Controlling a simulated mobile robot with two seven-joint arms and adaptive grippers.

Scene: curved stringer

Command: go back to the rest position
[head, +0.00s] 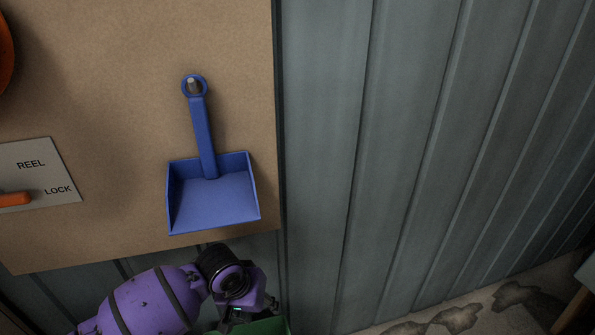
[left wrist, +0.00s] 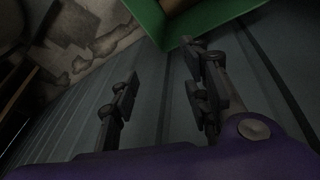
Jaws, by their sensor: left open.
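My left gripper (head: 262,301) is low in the head view, at the end of my purple arm, below the brown board. Its fingers are mostly hidden there by the wrist. In the left wrist view, the left gripper (left wrist: 162,95) has its two dark fingers spread apart with nothing between them. A green edge shows close to the gripper in both views. My right gripper is in neither view.
A blue dustpan (head: 213,198) hangs from a peg on the brown board (head: 110,100). A REEL LOCK plate (head: 38,172) with an orange handle is at left. A green-rimmed thing (left wrist: 205,22) is near the fingers. Grey ribbed wall (head: 400,150) fills the right.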

